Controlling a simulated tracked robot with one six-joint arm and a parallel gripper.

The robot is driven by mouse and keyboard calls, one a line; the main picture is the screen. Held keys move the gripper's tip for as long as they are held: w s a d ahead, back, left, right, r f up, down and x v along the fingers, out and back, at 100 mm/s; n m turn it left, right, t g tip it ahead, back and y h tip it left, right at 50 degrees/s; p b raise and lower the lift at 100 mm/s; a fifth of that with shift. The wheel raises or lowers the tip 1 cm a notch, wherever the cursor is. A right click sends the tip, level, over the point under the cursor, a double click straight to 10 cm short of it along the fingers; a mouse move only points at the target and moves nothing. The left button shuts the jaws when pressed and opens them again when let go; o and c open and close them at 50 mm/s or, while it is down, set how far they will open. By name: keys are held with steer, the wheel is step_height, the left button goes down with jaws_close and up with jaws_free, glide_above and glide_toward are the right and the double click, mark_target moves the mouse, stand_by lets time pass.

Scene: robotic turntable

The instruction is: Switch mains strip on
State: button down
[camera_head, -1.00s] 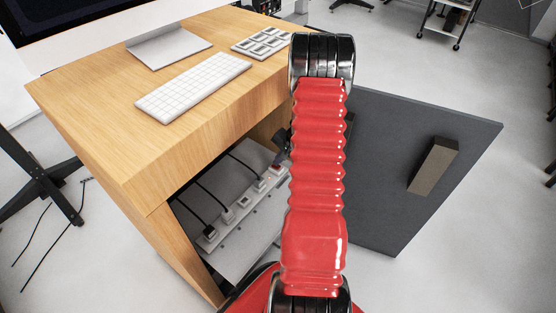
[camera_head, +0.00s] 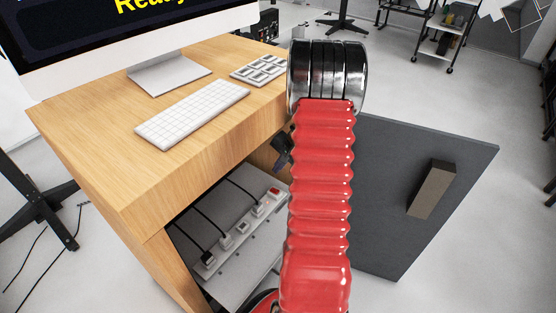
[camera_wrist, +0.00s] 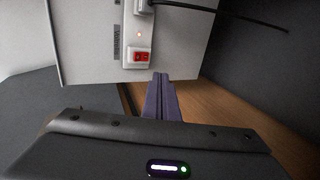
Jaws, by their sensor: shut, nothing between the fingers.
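The white mains strip (camera_head: 241,228) lies on a grey panel inside the open cabinet of the desk, with several black cables plugged in. Its red rocker switch (camera_head: 273,191) is at the far end. In the head view my gripper (camera_head: 282,150) shows only partly above the switch; my red arm hides the rest.
The wooden desk (camera_head: 110,170) carries a monitor (camera_head: 120,35) showing text beginning "Ready", a keyboard (camera_head: 193,115) and a button pad (camera_head: 261,69). The open grey cabinet door (camera_head: 385,215) with its handle (camera_head: 432,189) stands right of my arm.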

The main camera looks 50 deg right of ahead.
steer(key=shift+s+r, duration=0.1)
steer(key=shift+r, duration=1.9)
